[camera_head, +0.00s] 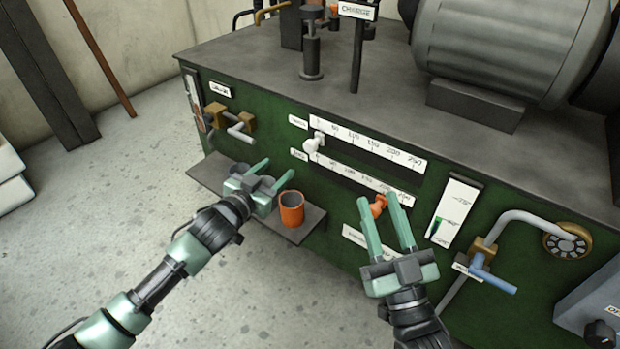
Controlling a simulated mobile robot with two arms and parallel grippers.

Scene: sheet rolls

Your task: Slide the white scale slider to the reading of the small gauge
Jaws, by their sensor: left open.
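The white slider knob (314,143) sits at the left end of the upper slot, by the low end of its white scale (372,143). My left gripper (280,168) is open and empty, below and left of the white knob, apart from it. An orange slider knob (378,206) sits toward the right of the lower scale. The fingertips of my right gripper (378,199) lie either side of it; I cannot tell if they touch it. A white vertical panel gauge (455,211) with a green bar is at right; its reading is too small to read.
An orange cup (292,208) stands on a dark shelf (313,216) beside my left gripper. Brass fittings with a grey handle (241,131) stick out at left. A blue-handled valve (492,280) and bent pipe stick out at right. The floor at left is clear.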

